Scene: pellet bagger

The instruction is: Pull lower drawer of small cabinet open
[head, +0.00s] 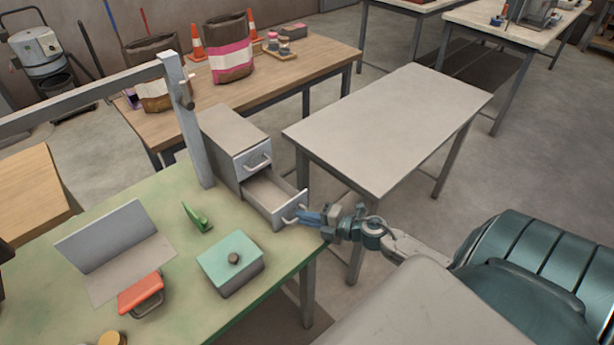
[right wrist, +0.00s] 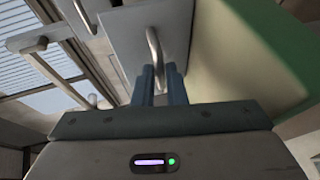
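The small grey cabinet (head: 222,140) stands at the back right of the green table. Its upper drawer (head: 252,158) is shut. Its lower drawer (head: 270,192) is pulled well out, and its inside shows empty. My right gripper (head: 303,216) is at the front of the lower drawer, at its handle (head: 289,217). In the right wrist view the blue fingers (right wrist: 162,80) stand close together on either side of the lower end of the handle (right wrist: 154,50). My left gripper is not in view.
The green table (head: 165,215) also holds a teal-lidded box (head: 230,265), a green stapler-like tool (head: 197,218), a red-orange item (head: 141,294) and a grey folded panel (head: 115,240). A grey post (head: 190,130) rises beside the cabinet. A bare grey table (head: 390,125) stands to the right.

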